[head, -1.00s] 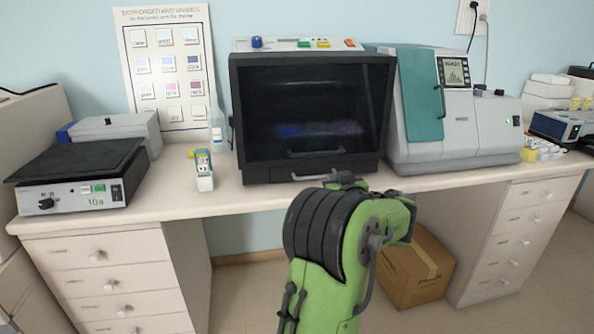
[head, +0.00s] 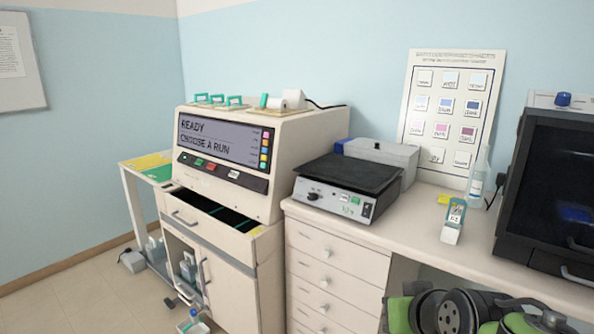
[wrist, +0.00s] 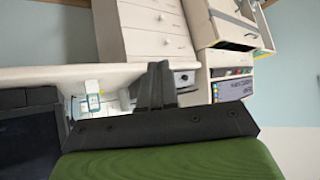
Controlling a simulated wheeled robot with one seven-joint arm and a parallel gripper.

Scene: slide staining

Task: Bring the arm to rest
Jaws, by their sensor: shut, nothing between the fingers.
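My gripper (wrist: 157,72) shows in the wrist view as two dark fingers held together with nothing between them. In the head view only part of my green and black arm shows at the bottom right, and I cannot make out the fingers there.
The staining machine (head: 222,160) has its drawer (head: 215,216) pulled out. A dark-fronted cabinet (head: 552,190) is at the right. Floor (head: 85,290) is clear at the lower left.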

